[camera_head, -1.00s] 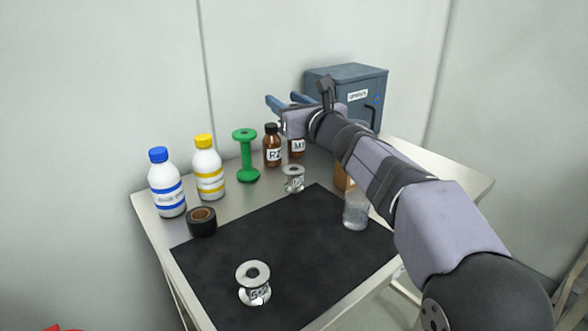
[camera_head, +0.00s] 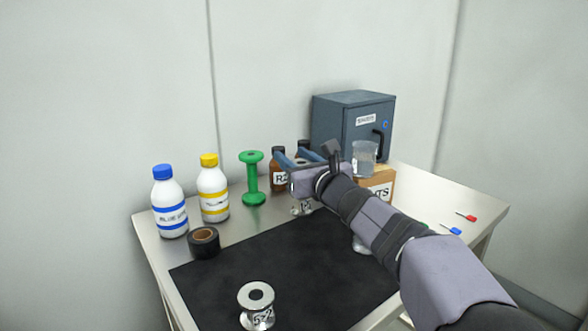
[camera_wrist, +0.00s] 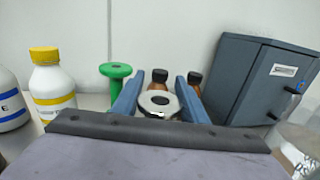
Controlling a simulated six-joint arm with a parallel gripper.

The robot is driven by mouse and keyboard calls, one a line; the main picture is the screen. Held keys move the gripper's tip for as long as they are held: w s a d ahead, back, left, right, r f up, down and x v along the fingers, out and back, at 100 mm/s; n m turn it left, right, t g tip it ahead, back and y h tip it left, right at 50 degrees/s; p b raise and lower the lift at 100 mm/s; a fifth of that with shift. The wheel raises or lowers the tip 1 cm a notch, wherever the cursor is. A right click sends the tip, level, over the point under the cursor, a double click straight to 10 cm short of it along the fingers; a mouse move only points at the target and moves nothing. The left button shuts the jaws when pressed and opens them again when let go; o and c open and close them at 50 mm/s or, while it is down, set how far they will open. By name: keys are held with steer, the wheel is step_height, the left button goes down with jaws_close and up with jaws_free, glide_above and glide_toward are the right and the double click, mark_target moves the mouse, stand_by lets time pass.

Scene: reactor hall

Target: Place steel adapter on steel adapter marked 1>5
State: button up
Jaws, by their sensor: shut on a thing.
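A steel adapter (camera_head: 301,208), a shiny spool shape with a dark label, stands at the back of the table, just behind the black mat. My gripper (camera_head: 290,160) is shut on it, with blue fingers on either side. In the wrist view, its flanged top with a dark centre hole (camera_wrist: 158,101) shows between the fingertips (camera_wrist: 160,95). Its label is partly hidden and I cannot read it surely. Another steel adapter (camera_head: 257,308) stands upright on the front of the mat, apart from my gripper. Its label seems to read 5>2.
Brown bottles (camera_head: 278,168) stand close behind my gripper, with a green spool (camera_head: 252,180), white bottles (camera_head: 214,190) and a black tape roll (camera_head: 204,243) to the left. The mat's middle (camera_head: 290,262) is clear.

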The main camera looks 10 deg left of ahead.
steer(key=shift+f, duration=0.75)
steer(key=o, duration=1.2)
steer(key=shift+f, duration=0.1)
steer(key=b+v, duration=0.1)
steer(key=v, duration=1.1)
